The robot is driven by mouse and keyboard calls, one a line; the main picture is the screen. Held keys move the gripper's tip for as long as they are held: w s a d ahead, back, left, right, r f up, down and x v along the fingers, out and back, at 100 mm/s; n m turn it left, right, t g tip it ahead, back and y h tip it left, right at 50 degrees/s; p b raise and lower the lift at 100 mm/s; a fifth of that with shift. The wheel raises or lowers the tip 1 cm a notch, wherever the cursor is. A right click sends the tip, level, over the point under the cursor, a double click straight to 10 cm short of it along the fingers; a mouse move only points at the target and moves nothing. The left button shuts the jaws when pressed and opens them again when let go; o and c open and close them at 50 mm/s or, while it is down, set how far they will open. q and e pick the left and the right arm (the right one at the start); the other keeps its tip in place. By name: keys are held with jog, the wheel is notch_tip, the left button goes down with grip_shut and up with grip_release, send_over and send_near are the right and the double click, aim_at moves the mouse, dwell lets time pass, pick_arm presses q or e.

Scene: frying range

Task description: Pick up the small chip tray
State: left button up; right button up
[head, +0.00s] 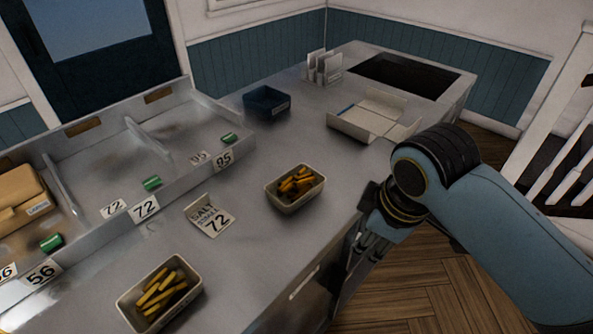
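Two cream trays with chips stand on the grey counter (245,245). One chip tray (292,206) is near the counter's right edge and holds orange-brown chips; it looks the smaller. The other chip tray (190,300) is at the front left, holds yellow chips and is nearer to me. My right gripper (350,285) points down beside the counter's right edge, apart from both trays. Its fingers are dark against the counter's side, so I cannot tell whether they are open. My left gripper is not in view.
A card marked 72 (210,217) lies between the trays. A divided metal bin (180,130) with number labels and green items runs along the left. A dark blue box (267,103), an open carton (370,115) and a dark recessed panel (405,75) are farther back.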

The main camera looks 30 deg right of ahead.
aim_at(308, 193)
jog(key=w+a+r+n+g+y+p, duration=0.1)
jog(key=w+r+n, duration=0.3)
jog(key=w+n, duration=0.3)
jog(key=w+a+r+n, duration=0.1)
jog(key=w+r+n, duration=0.3)
jog(key=w+n, duration=0.25)
jog(key=shift+n, duration=0.45)
jog(key=f, duration=0.1)
jog(key=w+f, duration=0.1)
jog(key=f, duration=0.3)
jog(key=shift+w+f+p, duration=0.2)
jog(key=shift+w+p, duration=0.15)
jog(key=shift+w, duration=0.05)
jog(key=f, duration=0.1)
jog(key=f+p, duration=0.1)
jog(key=f, duration=0.2)
jog(key=shift+w+a+f, duration=0.1)
jog(key=shift+a, duration=0.15)
jog(key=shift+w+f, duration=0.1)
jog(key=shift+f, duration=0.5)
grip_shut()
